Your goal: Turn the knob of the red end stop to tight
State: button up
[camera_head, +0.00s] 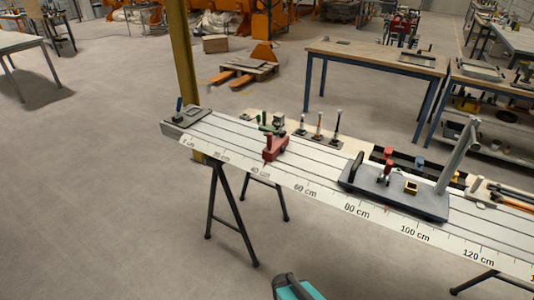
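The red end stop (275,148) sits on the long pale bed with a centimetre scale (308,172), at the front edge between the 40 cm and 60 cm marks. Its knob is too small to tell apart, so I cannot see whether it is tight or loose. A small green part (271,128) shows just behind it. My gripper is not in view. A teal and dark part, which seems to be mine, shows at the bottom edge, well apart from the end stop.
A grey tray-like plate (408,200) with a red-topped part and a yellow block stands on the bed to the right. Several small upright tools (319,126) stand behind the bed. Black trestle legs (231,215) stand below. The floor in front at left is clear.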

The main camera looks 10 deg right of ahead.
aim_at(281, 132)
jog(key=k, duration=1.3)
jog(key=u, duration=0.5)
jog(key=i, duration=1.9)
jog(key=z, duration=0.05)
